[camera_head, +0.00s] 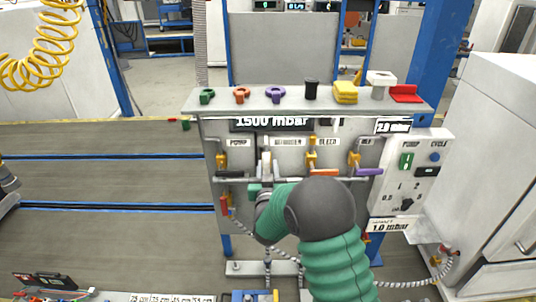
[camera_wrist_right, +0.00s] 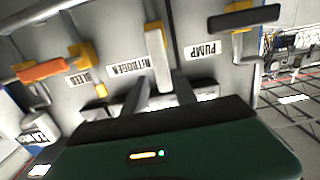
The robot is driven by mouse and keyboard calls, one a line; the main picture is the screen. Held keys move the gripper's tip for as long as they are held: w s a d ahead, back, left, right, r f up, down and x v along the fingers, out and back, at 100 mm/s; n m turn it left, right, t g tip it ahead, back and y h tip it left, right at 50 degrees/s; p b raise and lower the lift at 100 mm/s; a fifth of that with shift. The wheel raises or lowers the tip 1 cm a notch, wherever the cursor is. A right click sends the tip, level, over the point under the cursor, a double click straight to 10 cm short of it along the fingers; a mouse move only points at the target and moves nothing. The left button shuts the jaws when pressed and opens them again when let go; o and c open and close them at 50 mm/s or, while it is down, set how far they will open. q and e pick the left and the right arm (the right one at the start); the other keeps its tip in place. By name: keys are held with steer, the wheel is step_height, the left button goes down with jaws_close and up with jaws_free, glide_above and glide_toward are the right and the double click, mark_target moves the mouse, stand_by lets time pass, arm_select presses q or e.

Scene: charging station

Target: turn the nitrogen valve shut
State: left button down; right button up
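The nitrogen valve has a pale, cream handle (camera_head: 266,160) under the panel's label row, between the pump and bleed valves. The handle stands upright in the head view. In the right wrist view the same handle (camera_wrist_right: 157,58) points down toward my gripper, beside the NITROGEN label. My right gripper (camera_head: 262,184) is in front of the valve. In the right wrist view its two fingers (camera_wrist_right: 162,88) are apart, one on each side of the handle's end, with narrow gaps; contact is not clear. My left gripper is not recognisable in view.
The pump valve has a black handle (camera_head: 229,174), the bleed valve an orange one (camera_head: 324,172), and another valve a purple one (camera_head: 368,172). Several knobs and blocks stand on the panel's top shelf (camera_head: 215,108). A control box (camera_head: 414,165) is at the right. Hoses hang below.

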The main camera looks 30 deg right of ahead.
mark_target(266, 162)
steer(key=shift+w+a+r, duration=0.1)
steer(key=shift+w+r, duration=0.15)
steer(key=shift+r, duration=0.25)
steer(key=shift+w+a+r, duration=0.1)
steer(key=shift+w+r, duration=0.15)
steer(key=shift+r, duration=0.2)
steer(key=w+d+f, duration=0.2)
steer(key=w, duration=0.1)
steer(key=shift+w+f, duration=0.1)
steer(key=shift+w, duration=0.1)
steer(key=shift+s+d, duration=0.25)
steer(key=shift+d, duration=0.5)
steer(key=c, duration=0.4)
steer(key=shift+s, duration=0.2)
steer(key=shift+c, duration=1)
steer(key=shift+a, duration=0.25)
steer(key=shift+c, duration=1.4)
steer(key=shift+w+a, duration=0.2)
steer(key=shift+a, duration=0.1)
jaws_close()
steer(key=shift+w+a, duration=0.15)
steer(key=shift+a, duration=0.3)
steer(key=shift+s+d, duration=0.2)
steer(key=shift+d, duration=0.15)
arm_select(q)
steer(key=shift+w+d+r, duration=0.2)
steer(key=shift+w, duration=0.55)
steer(key=shift+a, duration=0.1)
